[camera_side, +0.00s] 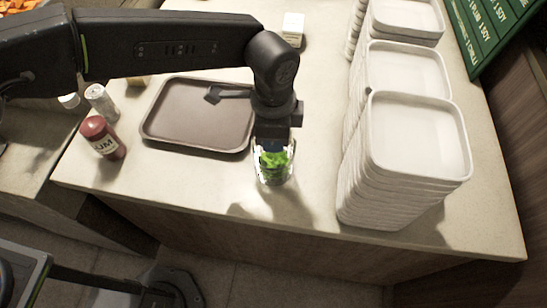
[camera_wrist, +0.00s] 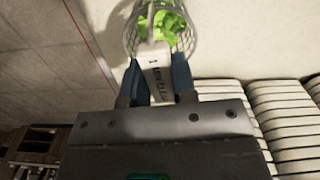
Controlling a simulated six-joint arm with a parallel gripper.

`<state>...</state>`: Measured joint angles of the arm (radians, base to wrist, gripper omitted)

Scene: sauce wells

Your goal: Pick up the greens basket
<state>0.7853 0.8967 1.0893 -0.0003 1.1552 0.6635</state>
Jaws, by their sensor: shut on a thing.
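The greens basket (camera_side: 274,172) is a small wire basket with bright green leaves in it. In the side view it is at the front part of the counter, right under my gripper (camera_side: 271,145). In the wrist view the basket (camera_wrist: 160,28) is at the top, and a pale labelled tab or handle (camera_wrist: 158,78) runs from it toward me. My gripper (camera_wrist: 157,85) is shut on this part, with a blue finger on each side. Whether the basket touches the counter or hangs just above it, I cannot tell.
A brown tray (camera_side: 195,112) lies on the counter (camera_side: 315,105) left of the basket. Tall stacks of white trays (camera_side: 415,135) stand to the right. A red bottle (camera_side: 103,138) and a shaker (camera_side: 101,100) stand at left. A small white box (camera_side: 293,27) is at the back.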

